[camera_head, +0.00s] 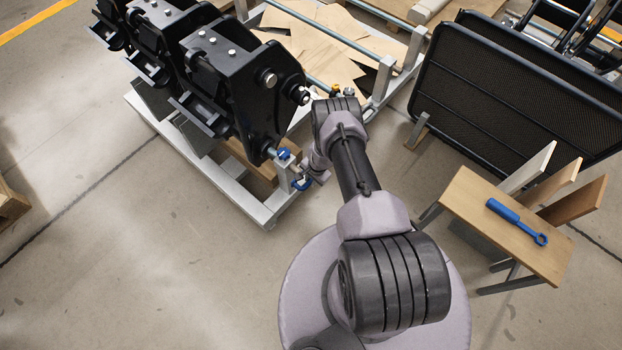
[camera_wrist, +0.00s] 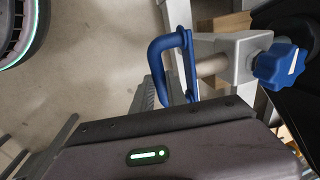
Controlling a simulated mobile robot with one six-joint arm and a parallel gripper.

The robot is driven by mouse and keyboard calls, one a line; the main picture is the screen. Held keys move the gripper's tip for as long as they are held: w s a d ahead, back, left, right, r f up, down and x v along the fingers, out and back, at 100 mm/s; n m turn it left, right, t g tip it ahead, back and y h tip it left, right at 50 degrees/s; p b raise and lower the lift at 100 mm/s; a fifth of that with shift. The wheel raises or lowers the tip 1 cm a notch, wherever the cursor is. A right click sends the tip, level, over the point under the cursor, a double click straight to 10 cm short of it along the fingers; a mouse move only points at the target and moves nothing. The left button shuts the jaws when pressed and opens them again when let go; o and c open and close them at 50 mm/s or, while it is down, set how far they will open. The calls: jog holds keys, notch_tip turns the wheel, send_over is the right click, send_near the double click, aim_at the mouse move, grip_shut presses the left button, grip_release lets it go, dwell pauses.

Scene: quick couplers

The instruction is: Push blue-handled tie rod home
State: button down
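The blue-handled tie rod shows a U-shaped blue handle (camera_wrist: 160,50) in the wrist view. A short bare length of its pale rod (camera_wrist: 212,66) shows between the handle plate and a grey block (camera_wrist: 235,48). A blue star knob (camera_wrist: 280,66) sits on the block's other side. In the head view the handle (camera_head: 302,184) and knob (camera_head: 284,153) are at the corner of the grey frame. My gripper (camera_head: 314,174) is right beside the handle. Its body fills the bottom of the wrist view; I cannot make out its fingertips or whether they touch the handle.
Black couplers (camera_head: 225,75) stand in a row on the grey frame (camera_head: 205,170), close to my arm's left. A wooden bench (camera_head: 480,215) with a blue wrench (camera_head: 517,220) is at the right. Dark mesh panels (camera_head: 510,100) stand behind it. The floor at lower left is clear.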

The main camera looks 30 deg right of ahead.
jog(key=shift+w+r, duration=0.15)
jog(key=shift+w, duration=0.25)
jog(key=c, duration=1.3)
grip_release()
jog(key=shift+a, duration=0.1)
jog(key=shift+s, duration=0.15)
jog(key=s+r+p, duration=0.1)
jog(key=r+p, duration=0.4)
jog(key=p, duration=0.1)
jog(key=s+r+p, duration=0.1)
jog(key=r+p, duration=0.5)
jog(key=s+d+r+p, duration=0.1)
jog(key=r+p, duration=0.5)
jog(key=shift+s+d, duration=0.1)
